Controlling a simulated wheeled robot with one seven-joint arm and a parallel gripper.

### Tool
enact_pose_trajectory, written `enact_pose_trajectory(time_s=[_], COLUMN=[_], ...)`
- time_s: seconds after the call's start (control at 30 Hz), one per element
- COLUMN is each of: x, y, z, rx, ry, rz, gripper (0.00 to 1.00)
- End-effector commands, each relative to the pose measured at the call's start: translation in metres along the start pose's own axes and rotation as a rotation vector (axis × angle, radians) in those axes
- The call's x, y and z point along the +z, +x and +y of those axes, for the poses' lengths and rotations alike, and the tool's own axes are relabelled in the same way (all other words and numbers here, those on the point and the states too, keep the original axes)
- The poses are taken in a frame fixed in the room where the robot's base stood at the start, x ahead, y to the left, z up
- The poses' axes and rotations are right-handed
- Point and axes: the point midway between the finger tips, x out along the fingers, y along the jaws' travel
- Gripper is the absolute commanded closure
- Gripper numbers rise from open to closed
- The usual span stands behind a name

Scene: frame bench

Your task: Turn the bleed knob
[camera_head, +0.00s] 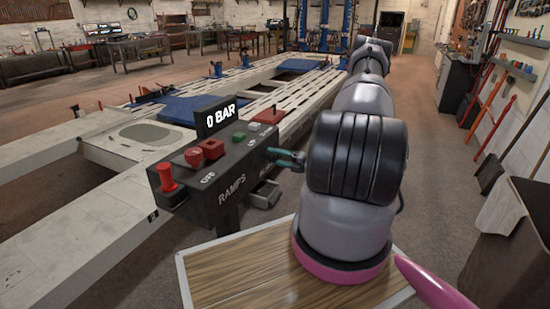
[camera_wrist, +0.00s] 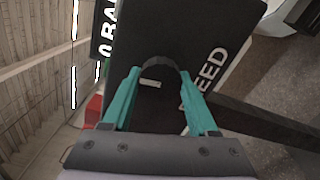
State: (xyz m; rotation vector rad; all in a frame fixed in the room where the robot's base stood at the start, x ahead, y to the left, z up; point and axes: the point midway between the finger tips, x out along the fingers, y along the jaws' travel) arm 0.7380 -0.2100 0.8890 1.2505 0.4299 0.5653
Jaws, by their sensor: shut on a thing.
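The bleed knob (camera_wrist: 158,75) is a dark round knob with a short white mark, on the end face of the control box (camera_head: 218,163). Part of the word BLEED shows beside it in the wrist view. My gripper (camera_wrist: 160,80) has its teal fingers on both sides of the knob and is shut on it. In the head view my gripper (camera_head: 285,158) is at the right end of the box, and the knob cannot be made out there. The display (camera_head: 221,116) on the box reads 0 BAR.
A red mushroom button (camera_head: 167,178), red switches (camera_head: 211,148) and a green button (camera_head: 239,136) are on the box top. The pale frame bench (camera_head: 100,235) stretches behind it. A wood-grained top (camera_head: 240,270) lies below my arm. Open floor lies to the right.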

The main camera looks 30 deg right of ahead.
Motion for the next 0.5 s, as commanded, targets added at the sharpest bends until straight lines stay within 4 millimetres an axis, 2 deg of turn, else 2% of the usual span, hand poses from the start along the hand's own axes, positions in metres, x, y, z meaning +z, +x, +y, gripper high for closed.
enact_pose_trajectory(time_s=[0.2,0.5], x=[0.0001,0.0000], y=[-0.0006,-0.0008], z=[-0.0004,-0.0005], rx=[-0.002,-0.002], ry=[0.088,0.128], rz=[-0.001,-0.001], gripper=[0.96,0.96])
